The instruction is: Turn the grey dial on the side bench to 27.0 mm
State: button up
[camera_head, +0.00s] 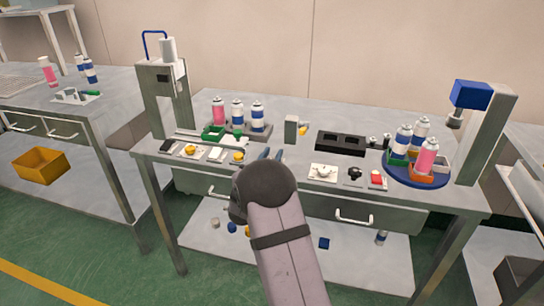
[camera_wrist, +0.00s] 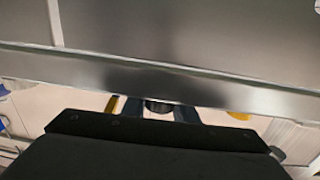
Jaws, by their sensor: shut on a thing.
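My gripper (camera_head: 271,154) is at the front edge of the middle bench, its blue-grey fingertips partly hidden behind my wrist. In the wrist view the two fingers of my gripper (camera_wrist: 160,111) are shut on a small dark round thing (camera_wrist: 158,106), mostly hidden by the dark gripper body. I cannot tell whether this is the grey dial, and no scale or reading is legible. The left bench (camera_head: 112,92) carries a small grey fixture (camera_head: 70,95) on a white plate, well away from my gripper; I cannot make out a dial on it.
Yellow-topped parts (camera_head: 238,156) lie left of my gripper. A white plate with a round knob (camera_head: 323,171) lies to the right. Spray cans (camera_head: 257,115) stand behind, and more stand on a blue turntable (camera_head: 417,182). Presses (camera_head: 160,95) (camera_head: 488,130) stand at both ends.

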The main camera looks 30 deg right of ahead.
jog(key=shift+t, duration=0.3)
jog(key=shift+w+a+n+t+y+b, duration=0.15)
jog(key=shift+n+t+y+b, duration=0.35)
jog(key=shift+n+y+b, duration=0.25)
jog(key=shift+w+a+n+t+y+b, duration=0.2)
jog(key=shift+n+t+y+b, duration=0.15)
jog(key=shift+n+t+y, duration=0.4)
jog(key=o, duration=1.1)
jog(key=shift+s+a, duration=0.1)
jog(key=shift+s, duration=0.05)
jog(key=shift+v, duration=3.55)
